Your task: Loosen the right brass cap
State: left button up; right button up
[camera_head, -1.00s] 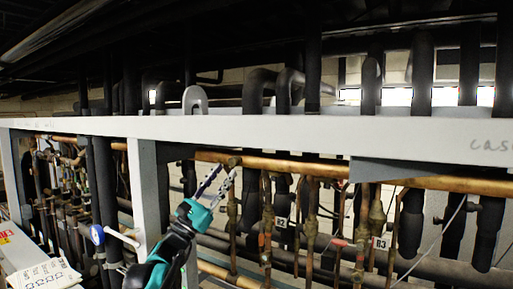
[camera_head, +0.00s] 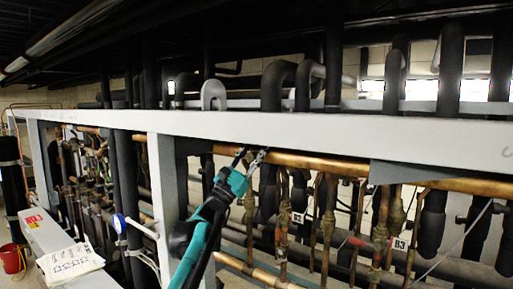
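My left gripper (camera_head: 250,158), on a teal and black arm, reaches up to the horizontal copper pipe (camera_head: 305,161) under the white beam. Its two fingers are apart, one either side of a small brass fitting that they largely hide. I cannot tell whether they touch it. Brass valve bodies on vertical lines hang below the pipe, such as one (camera_head: 283,207) right of the gripper and one (camera_head: 380,235) near the R3 tag (camera_head: 398,244). Which of these carries the right brass cap is too small to tell. My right gripper is not in view.
The white beam (camera_head: 340,135) crosses just above the gripper, and a white post (camera_head: 166,190) stands to its left. Black insulated pipes (camera_head: 433,220) crowd the right. A paper sheet (camera_head: 70,262) lies on a white ledge, with a red bucket (camera_head: 12,258) at far left.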

pick_arm(q)
jog(key=shift+d, duration=0.1)
grip_shut()
jog(key=shift+w+a+n+t+y, duration=0.15)
jog(key=shift+n+t+y, duration=1)
jog(key=shift+n, duration=0.55)
jog(key=shift+w+a+n+t+y, duration=0.15)
jog(key=shift+n+t+y, duration=0.95)
jog(key=shift+n, duration=0.6)
grip_release()
